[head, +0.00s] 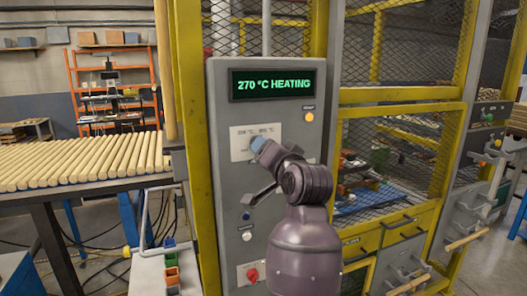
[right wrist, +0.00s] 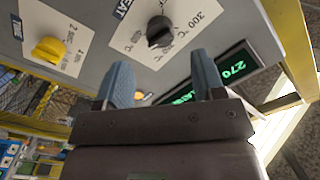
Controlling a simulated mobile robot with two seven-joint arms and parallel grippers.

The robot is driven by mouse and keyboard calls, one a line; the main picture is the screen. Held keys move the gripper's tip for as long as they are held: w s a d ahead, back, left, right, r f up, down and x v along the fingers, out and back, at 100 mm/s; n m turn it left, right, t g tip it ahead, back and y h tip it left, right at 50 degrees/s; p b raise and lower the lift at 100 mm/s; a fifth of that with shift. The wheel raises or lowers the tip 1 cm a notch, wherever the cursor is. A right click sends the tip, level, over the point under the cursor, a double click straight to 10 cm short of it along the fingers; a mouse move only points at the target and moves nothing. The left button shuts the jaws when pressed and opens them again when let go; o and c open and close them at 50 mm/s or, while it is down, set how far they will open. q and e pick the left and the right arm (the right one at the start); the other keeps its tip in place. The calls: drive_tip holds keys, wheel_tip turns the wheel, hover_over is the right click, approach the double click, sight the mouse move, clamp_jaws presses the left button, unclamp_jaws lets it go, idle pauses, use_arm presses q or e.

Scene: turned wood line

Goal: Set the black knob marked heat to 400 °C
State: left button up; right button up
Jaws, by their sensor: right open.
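The black knob (right wrist: 158,32) sits on a white scale plate on the grey panel in the right wrist view. A 300 °C mark is readable beside it; its exact pointer setting is hard to read. My right gripper (right wrist: 160,72) is open, its two blue fingertips apart in front of the panel with the knob between and beyond them. In the head view my right gripper (head: 259,145) is at the plate and hides the knob. The green display (head: 272,84) reads 270 °C HEATING. My left gripper is not in view.
A yellow knob (right wrist: 48,50) on another white plate is beside the black one. An orange lamp (head: 309,117) is right of the plate. A red knob (head: 252,273) is low on the grey cabinet. Yellow mesh guarding (head: 400,95) stands to the right, a table of wooden rods (head: 85,160) to the left.

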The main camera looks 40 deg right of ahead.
drive_tip(key=v, duration=0.4)
drive_tip(key=shift+s, duration=0.15)
